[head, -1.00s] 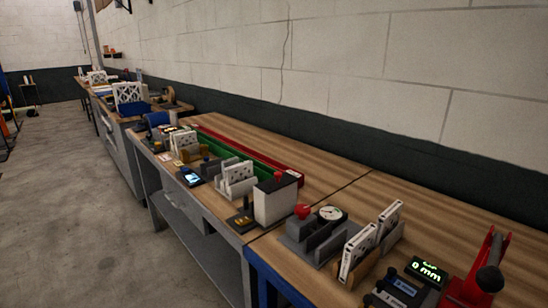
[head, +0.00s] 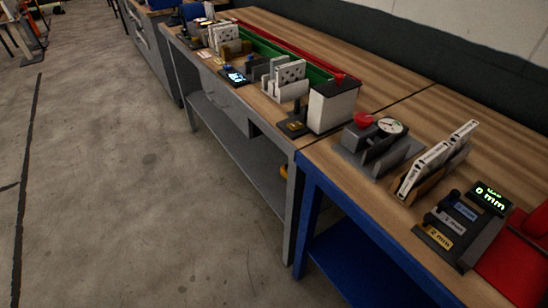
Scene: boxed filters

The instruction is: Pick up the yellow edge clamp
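I cannot surely pick out a yellow edge clamp. A small yellow-orange patch (head: 284,171) shows beside the grey bench's near leg, below the bench top. It is mostly hidden and too small to identify. My gripper is not in view.
A grey bench (head: 232,118) and a blue-framed bench (head: 312,212) stand end to end along the wall. On top are a white box with a dark lid (head: 333,106), a dial gauge (head: 392,126), white panels in a holder (head: 437,160) and a 0 mm display (head: 490,197). The floor (head: 130,200) at left is clear.

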